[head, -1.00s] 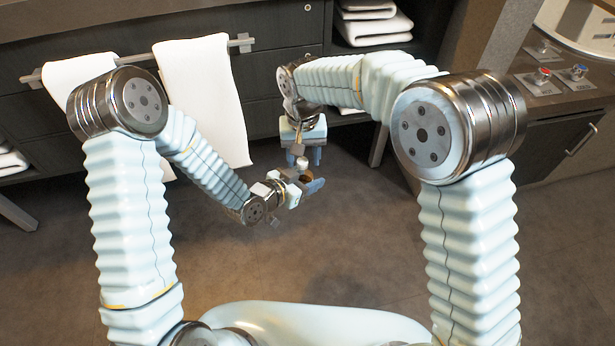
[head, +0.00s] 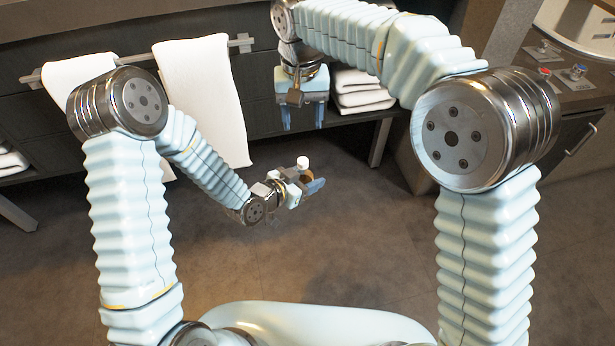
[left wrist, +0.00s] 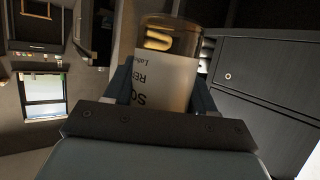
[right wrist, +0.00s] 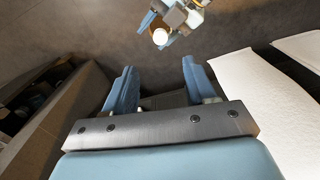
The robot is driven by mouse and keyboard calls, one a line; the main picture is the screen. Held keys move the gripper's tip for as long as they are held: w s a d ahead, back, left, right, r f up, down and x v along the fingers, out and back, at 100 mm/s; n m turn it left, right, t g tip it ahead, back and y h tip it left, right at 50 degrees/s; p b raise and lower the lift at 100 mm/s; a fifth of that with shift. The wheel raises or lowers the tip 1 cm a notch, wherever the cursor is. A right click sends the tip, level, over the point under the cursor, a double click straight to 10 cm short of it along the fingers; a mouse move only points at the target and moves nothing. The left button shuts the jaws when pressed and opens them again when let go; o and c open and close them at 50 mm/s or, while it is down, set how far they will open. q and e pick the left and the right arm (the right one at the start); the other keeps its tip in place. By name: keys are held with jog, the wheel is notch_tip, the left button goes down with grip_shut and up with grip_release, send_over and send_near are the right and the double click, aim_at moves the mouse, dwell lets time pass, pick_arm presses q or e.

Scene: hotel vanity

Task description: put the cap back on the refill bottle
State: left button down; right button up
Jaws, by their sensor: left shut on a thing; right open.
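The refill bottle (head: 308,175) is amber with a pale printed label. My left gripper (head: 306,187) is shut on it and holds it in the air above the floor. In the left wrist view the bottle (left wrist: 165,80) sits between the fingers, with its amber end showing and its other end hidden. The white cap (head: 302,162) is at the bottle's top in the head view. It also shows in the right wrist view (right wrist: 160,37); I cannot tell how firmly it is seated. My right gripper (head: 303,116) is open and empty, above and apart from the cap.
White towels (head: 204,100) hang on a rail at the dark cabinet front. Folded towels (head: 362,92) lie on a shelf behind my right gripper. A counter (head: 590,98) with red and blue taps is at the right. The floor below is clear.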

jog(key=shift+r, duration=0.1)
jog(key=d+f+m+y, duration=0.1)
jog(key=d+f, duration=0.5)
jog(key=f, duration=0.7)
jog(key=d+f+m+y, duration=0.1)
jog(key=d+f+y, duration=0.1)
jog(key=d+f, duration=0.8)
jog(key=s+d+f+m+y, duration=0.1)
jog(key=s+f, duration=1.5)
jog(key=s, duration=0.3)
jog(key=shift+m+t, duration=0.3)
jog(key=shift+t, duration=0.1)
jog(key=shift+s, duration=0.1)
